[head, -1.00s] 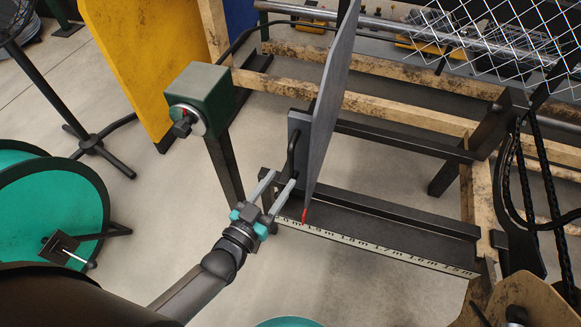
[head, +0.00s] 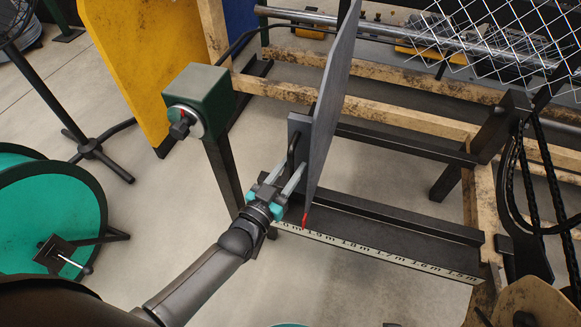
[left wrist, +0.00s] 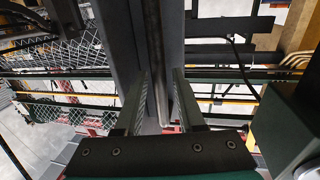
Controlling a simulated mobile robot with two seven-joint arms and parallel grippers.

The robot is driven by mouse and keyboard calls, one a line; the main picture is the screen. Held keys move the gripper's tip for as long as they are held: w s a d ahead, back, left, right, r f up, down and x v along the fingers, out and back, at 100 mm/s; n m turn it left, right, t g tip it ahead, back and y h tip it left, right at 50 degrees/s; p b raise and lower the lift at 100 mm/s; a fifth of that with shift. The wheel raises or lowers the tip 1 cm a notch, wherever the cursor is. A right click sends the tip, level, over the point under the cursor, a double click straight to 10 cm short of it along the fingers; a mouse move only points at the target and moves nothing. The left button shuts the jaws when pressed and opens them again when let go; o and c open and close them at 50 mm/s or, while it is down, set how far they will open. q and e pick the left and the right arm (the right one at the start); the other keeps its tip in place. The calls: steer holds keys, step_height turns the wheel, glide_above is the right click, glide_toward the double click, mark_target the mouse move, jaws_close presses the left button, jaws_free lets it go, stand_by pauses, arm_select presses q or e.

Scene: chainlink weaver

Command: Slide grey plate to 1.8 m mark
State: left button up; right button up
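The grey plate (head: 332,110) stands upright on the dark rail (head: 380,222). Its red pointer (head: 305,219) hangs over the left part of the marked scale (head: 385,256), left of the 1.8 m label; the small print is hard to read. A dark bar handle (head: 292,150) is on the plate's near left side. My left gripper (head: 288,176) is at the handle's lower part. In the left wrist view the handle (left wrist: 154,60) runs between the two spread fingers (left wrist: 157,100), with gaps beside it. My right gripper is not seen.
A green box on a post (head: 200,100) stands left of the plate, close to my left arm. A yellow panel (head: 135,60) and teal reels (head: 50,215) are further left. Chain-link mesh (head: 500,40) hangs at upper right. The rail right of the plate is clear.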

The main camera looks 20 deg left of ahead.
arm_select(q)
jaws_close()
stand_by(1.1)
